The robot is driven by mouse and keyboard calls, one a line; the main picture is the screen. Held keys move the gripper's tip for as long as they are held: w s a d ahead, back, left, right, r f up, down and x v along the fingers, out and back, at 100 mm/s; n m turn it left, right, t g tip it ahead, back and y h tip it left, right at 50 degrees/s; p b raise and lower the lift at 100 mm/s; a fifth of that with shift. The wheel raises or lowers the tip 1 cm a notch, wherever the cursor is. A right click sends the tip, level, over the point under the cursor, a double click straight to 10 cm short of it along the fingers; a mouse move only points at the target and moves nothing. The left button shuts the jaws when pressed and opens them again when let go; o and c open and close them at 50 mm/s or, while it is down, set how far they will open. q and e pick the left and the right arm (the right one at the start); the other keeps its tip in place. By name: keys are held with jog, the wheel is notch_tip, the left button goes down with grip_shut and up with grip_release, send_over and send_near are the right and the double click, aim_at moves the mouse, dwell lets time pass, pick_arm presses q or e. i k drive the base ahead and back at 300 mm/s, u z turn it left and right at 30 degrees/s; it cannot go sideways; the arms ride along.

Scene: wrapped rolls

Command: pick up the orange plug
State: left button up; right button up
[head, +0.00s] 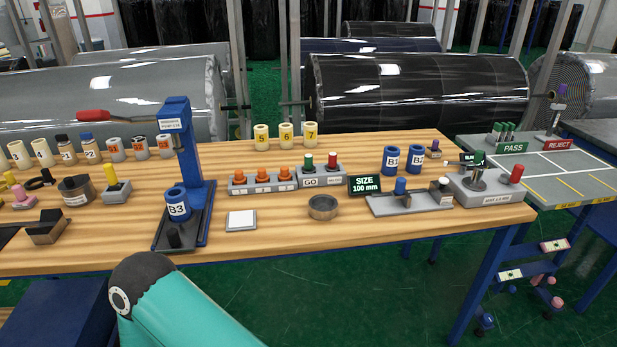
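Orange plugs stand in a row on a low grey holder (265,188) near the middle of the wooden bench. The left one is an orange plug (239,177), the middle one is another orange plug (262,176), and the right one is a third orange plug (285,174). They look alike and upright. Neither of my grippers shows in the head view. A teal link of my own arm comes in at the bottom, well in front of the plugs, with nothing held in sight.
A blue press stand (191,150) rises left of the holder. A GO/NO-GO block (320,178) with green and red knobs adjoins it at right. A white pad (241,220), a metal ring (323,207) and a size display (365,186) lie nearby. Yellow cylinders (285,135) stand behind.

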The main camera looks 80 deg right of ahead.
aim_at(262, 176)
jog(key=z, duration=0.2)
jog(key=k, duration=0.9)
jog(key=z, duration=1.15)
jog(key=i, duration=1)
